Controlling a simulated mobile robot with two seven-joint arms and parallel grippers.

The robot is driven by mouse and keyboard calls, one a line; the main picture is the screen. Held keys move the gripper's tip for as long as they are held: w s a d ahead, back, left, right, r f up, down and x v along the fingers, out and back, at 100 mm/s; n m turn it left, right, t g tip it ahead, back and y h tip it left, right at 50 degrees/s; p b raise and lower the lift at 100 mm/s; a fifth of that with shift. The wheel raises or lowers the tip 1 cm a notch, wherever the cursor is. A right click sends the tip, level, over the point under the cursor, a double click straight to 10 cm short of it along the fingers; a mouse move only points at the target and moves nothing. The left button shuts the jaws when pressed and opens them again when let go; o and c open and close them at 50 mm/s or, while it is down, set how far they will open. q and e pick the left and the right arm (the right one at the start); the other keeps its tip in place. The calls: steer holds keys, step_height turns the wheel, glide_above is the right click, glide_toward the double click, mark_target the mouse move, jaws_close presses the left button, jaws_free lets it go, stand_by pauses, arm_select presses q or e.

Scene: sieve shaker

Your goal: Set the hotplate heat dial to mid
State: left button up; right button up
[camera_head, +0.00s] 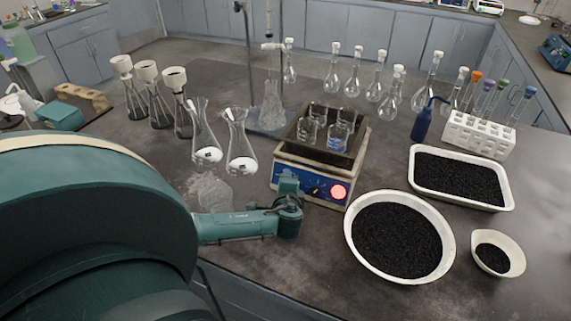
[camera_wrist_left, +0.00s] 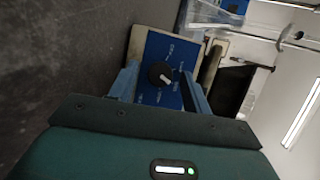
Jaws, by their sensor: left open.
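The hotplate (camera_head: 290,169) is a cream box with a blue front panel and a dark tray on top holding several beakers. Its black heat dial (camera_wrist_left: 160,74) has a white pointer mark and shows on the blue panel in the left wrist view; the printed labels around it are too small to read. My right gripper is not in view.
Two conical flasks (camera_head: 241,150) stand left of the hotplate. A round bowl (camera_head: 350,232) and a rectangular tray (camera_head: 417,188) of black granules lie to the right. A blue bottle (camera_head: 422,124) and white tube rack (camera_head: 478,136) stand behind them.

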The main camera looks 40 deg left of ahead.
arm_select(q)
steer(key=v, duration=1.3)
steer(key=shift+b, duration=0.4)
steer(key=shift+s, duration=0.15)
